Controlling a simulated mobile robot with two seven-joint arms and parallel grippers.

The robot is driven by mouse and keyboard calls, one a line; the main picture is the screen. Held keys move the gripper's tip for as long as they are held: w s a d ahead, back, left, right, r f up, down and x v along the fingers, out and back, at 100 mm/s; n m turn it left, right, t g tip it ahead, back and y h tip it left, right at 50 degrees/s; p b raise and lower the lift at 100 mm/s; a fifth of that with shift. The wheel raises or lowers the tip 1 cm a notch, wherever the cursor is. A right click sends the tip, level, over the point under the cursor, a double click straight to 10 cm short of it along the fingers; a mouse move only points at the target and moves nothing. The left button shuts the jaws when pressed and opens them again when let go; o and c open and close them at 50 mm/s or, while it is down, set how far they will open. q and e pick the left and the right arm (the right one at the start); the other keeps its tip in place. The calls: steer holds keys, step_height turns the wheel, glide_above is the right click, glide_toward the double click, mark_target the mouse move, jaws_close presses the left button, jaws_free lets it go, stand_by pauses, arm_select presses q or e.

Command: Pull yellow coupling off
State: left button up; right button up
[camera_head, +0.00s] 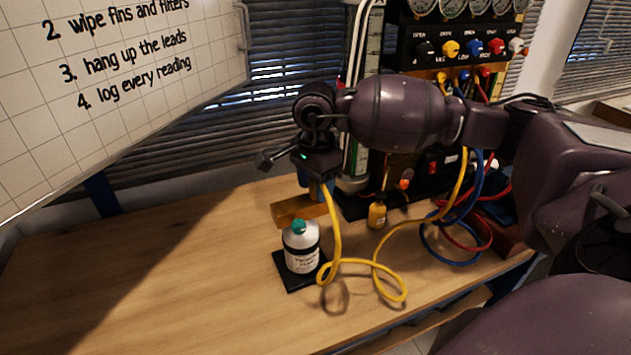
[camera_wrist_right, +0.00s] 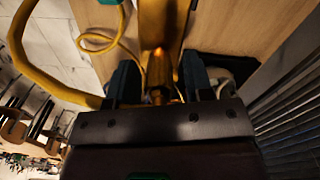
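My right gripper (camera_head: 322,188) points down over the bench beside an orange-yellow block (camera_head: 300,208). In the right wrist view its two dark fingers (camera_wrist_right: 160,85) stand apart on either side of a small brass-yellow coupling (camera_wrist_right: 160,92). A gap seems to show beside the coupling, so I see no firm contact. The block also shows behind it in the wrist view (camera_wrist_right: 163,25). A yellow hose (camera_head: 335,235) runs down from the gripper and loops on the bench. In the head view the fingers largely hide the coupling. My left gripper is not in view.
A white bottle with a green cap (camera_head: 301,248) stands on a black pad near the hose. A small yellow bottle (camera_head: 377,214) is to its right. The gauge panel (camera_head: 458,40) with blue, red and yellow hoses stands behind. The bench's left side (camera_head: 130,270) is clear.

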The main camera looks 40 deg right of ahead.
steer(key=c, duration=0.7)
steer(key=shift+o, duration=1.1)
jaws_close()
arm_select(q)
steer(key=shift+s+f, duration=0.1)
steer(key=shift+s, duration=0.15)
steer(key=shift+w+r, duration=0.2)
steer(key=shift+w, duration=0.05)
arm_select(e)
steer(key=shift+r, duration=0.3)
